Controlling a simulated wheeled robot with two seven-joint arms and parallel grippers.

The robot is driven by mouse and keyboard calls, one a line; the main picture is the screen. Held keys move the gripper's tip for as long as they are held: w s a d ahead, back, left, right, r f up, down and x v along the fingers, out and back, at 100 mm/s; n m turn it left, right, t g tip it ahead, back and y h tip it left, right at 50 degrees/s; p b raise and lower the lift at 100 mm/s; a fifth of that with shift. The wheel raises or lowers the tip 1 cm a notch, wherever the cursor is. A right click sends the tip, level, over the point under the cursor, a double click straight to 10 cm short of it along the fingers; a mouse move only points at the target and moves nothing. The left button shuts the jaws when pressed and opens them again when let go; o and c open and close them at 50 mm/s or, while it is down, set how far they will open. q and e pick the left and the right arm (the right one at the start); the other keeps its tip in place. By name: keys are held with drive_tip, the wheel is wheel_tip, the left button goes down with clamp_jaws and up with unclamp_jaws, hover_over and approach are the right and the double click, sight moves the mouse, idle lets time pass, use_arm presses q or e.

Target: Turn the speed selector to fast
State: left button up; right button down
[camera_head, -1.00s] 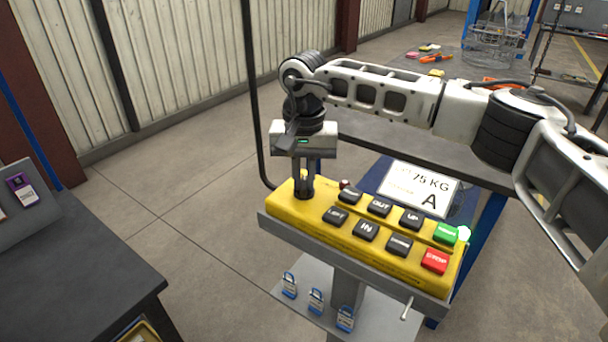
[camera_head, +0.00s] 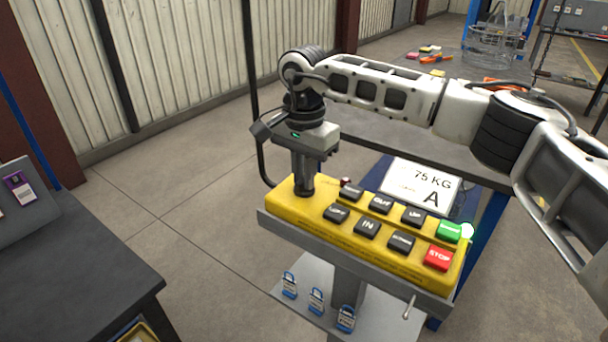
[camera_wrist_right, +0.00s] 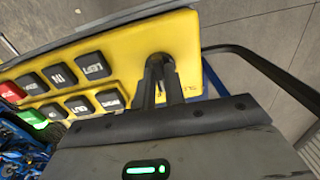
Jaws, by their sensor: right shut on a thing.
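The yellow control box (camera_head: 365,258) sits on a grey stand, with several black buttons, a green button (camera_head: 449,232) and a red STOP button (camera_head: 438,258). My right gripper (camera_head: 304,190) points down at the left end of the box. It is shut on the speed selector, a dark knob that the fingers mostly cover. In the right wrist view, the right gripper (camera_wrist_right: 163,78) has its fingers around the dark selector (camera_wrist_right: 160,58) on the yellow face. Part of a label shows beside the fingers; the selector's setting is hidden. My left gripper is out of view.
A 75 KG sign (camera_head: 420,187) stands behind the box. Floor between table and stand is clear.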

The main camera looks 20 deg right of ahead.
drive_tip(key=m, duration=0.5)
drive_tip(key=shift+w+b, duration=0.1)
drive_tip(key=shift+b, duration=0.2)
drive_tip(key=shift+r+m, duration=0.1)
drive_tip(key=shift+m, duration=0.2)
drive_tip(key=c, duration=1.5)
unclamp_jaws()
drive_tip(key=shift+o, duration=0.2)
